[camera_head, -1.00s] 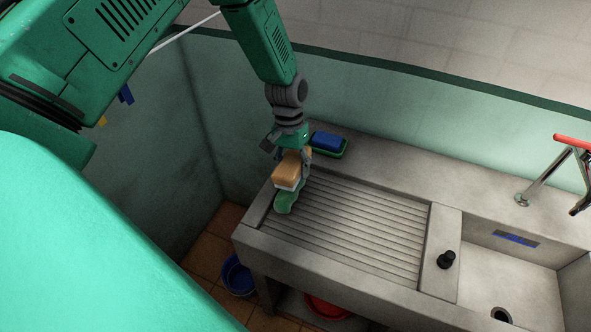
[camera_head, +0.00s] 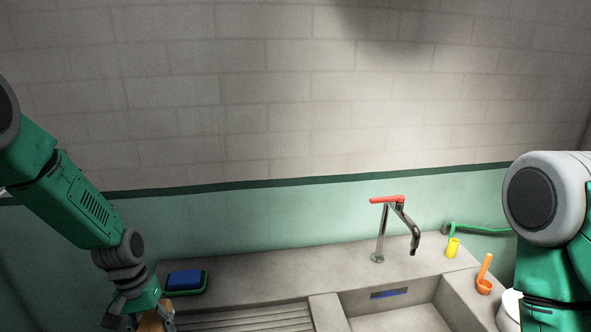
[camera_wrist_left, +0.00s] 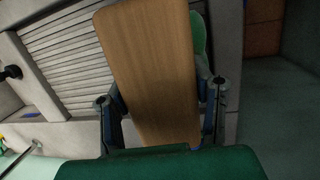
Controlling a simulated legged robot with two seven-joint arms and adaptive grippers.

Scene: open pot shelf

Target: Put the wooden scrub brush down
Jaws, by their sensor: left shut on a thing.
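The wooden scrub brush (camera_wrist_left: 155,70) fills the middle of the left wrist view, its flat tan wooden back facing the camera. My left gripper (camera_wrist_left: 160,95) is shut on it, one finger on each side. In the head view only a small part of the brush (camera_head: 152,323) shows at the bottom edge, below my left gripper (camera_head: 146,312). The ribbed drainboard (camera_wrist_left: 62,62) lies behind the brush in the wrist view. The brush's underside is hidden, so I cannot tell whether it touches the drainboard. My right gripper is out of view.
A blue sponge (camera_head: 184,279) sits in a green dish (camera_head: 196,291) on the back ledge. A red-handled tap (camera_head: 380,236) stands behind the basin. A green piece (camera_wrist_left: 198,42) shows beside the brush.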

